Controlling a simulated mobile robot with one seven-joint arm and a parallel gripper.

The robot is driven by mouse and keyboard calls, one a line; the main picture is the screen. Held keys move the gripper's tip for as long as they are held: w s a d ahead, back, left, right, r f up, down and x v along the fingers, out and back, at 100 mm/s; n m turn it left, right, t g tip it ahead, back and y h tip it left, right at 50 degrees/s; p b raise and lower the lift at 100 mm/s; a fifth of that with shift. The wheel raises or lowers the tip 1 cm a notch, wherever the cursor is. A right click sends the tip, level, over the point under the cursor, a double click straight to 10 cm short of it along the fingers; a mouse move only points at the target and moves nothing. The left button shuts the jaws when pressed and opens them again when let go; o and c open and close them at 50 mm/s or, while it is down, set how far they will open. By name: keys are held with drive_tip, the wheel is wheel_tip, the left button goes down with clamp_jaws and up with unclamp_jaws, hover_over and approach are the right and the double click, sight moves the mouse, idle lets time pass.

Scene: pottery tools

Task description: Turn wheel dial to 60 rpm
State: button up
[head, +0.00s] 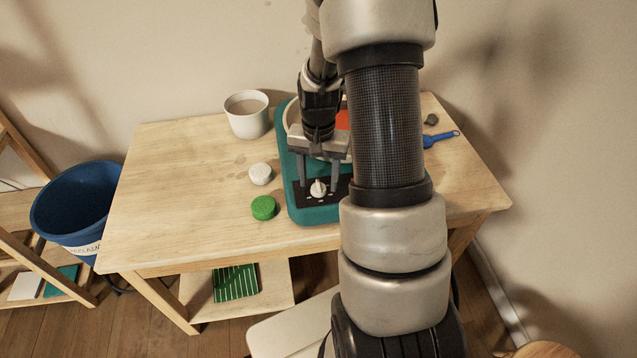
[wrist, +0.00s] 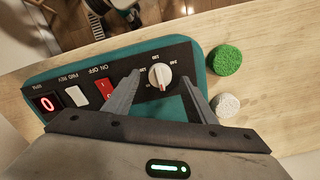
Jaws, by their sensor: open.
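The pottery wheel (head: 290,150) is a teal machine on the wooden table, partly hidden behind my arm. Its black control panel (wrist: 88,86) carries a white dial (wrist: 160,76), a red ON/OFF switch (wrist: 104,88), a white FWD/REV switch (wrist: 76,97) and a display (wrist: 46,103) reading a red 0. The dial also shows in the head view (head: 318,189).
A green round piece (head: 263,208) and a white round piece (head: 260,174) lie left of the wheel. A white cup (head: 247,115) stands at the back. A blue tool (head: 441,138) lies on the right. A blue bucket (head: 75,205) stands left of the table. The table's left part is clear.

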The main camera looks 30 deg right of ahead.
drive_tip(key=shift+f, duration=0.7)
drive_tip(key=c, duration=1)
drive_tip(key=shift+c, duration=0.2)
drive_tip(key=shift+m, duration=0.3)
drive_tip(key=m, duration=0.4)
drive_tip(key=shift+r+m+p, duration=0.1)
drive_tip(key=shift+m+p, duration=0.2)
drive_tip(key=shift+m, duration=0.1)
drive_tip(key=m+p, duration=0.2)
drive_tip(key=m, duration=0.4)
